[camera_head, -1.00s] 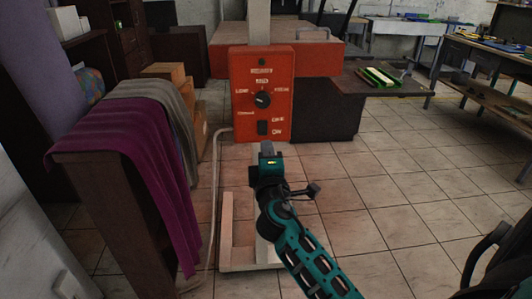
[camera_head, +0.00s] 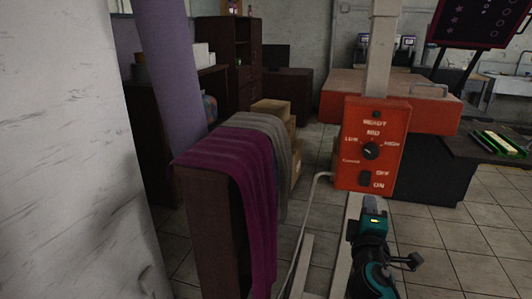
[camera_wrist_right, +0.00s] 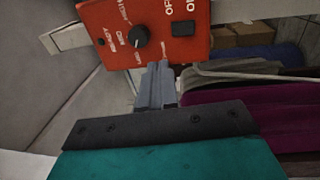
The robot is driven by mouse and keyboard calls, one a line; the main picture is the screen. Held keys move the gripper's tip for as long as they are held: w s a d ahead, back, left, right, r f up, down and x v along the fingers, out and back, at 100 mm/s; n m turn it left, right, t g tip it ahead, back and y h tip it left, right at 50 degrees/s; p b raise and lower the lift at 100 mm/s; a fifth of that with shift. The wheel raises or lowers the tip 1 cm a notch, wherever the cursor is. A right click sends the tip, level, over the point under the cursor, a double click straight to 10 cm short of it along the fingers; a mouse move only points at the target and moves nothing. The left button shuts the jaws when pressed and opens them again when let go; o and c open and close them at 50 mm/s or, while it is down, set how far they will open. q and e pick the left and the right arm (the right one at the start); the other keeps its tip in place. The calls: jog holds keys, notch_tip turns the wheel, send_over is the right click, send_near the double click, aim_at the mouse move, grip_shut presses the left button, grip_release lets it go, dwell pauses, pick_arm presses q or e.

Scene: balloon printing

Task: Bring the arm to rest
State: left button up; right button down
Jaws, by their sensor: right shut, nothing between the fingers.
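My right gripper (camera_head: 374,205) is in the lower right of the head view, in front of and just below the red control box (camera_head: 372,143). Its fingers are shut with nothing between them. In the right wrist view the gripper (camera_wrist_right: 157,70) points at the control box (camera_wrist_right: 143,35), close to its dial (camera_wrist_right: 138,36); whether it touches cannot be told. The box carries a black dial (camera_head: 370,151) and a black switch (camera_head: 365,178) marked OFF and ON. My left gripper is not in view.
A dark stand (camera_head: 212,240) draped with purple (camera_head: 262,215) and grey cloths is left of my right arm. A white wall (camera_head: 65,150) fills the far left. A dark side table (camera_head: 500,152) with green items stands at right. Tiled floor (camera_head: 425,225) is open at lower right.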

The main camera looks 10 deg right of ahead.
jog(key=s+a+f+m+g+y+p, duration=0.1)
jog(key=s+a+f+m+g+y, duration=0.1)
jog(key=s+a+f+y, duration=0.4)
jog(key=s+a+f+m+g+y+p, duration=0.1)
jog(key=s+a+f+m, duration=0.15)
jog(key=f, duration=0.65)
jog(key=s+a+f+m+g+y+p, duration=0.1)
jog(key=s+a+f+m+y, duration=0.1)
jog(key=s, duration=0.4)
jog(key=s+a+f+m+g+y, duration=0.2)
jog(key=s+a+f+m, duration=0.1)
jog(key=s+a, duration=0.3)
jog(key=shift+s+a+f+y+p, duration=0.25)
jog(key=shift+s+f+y+p, duration=0.1)
jog(key=shift+s+f, duration=0.1)
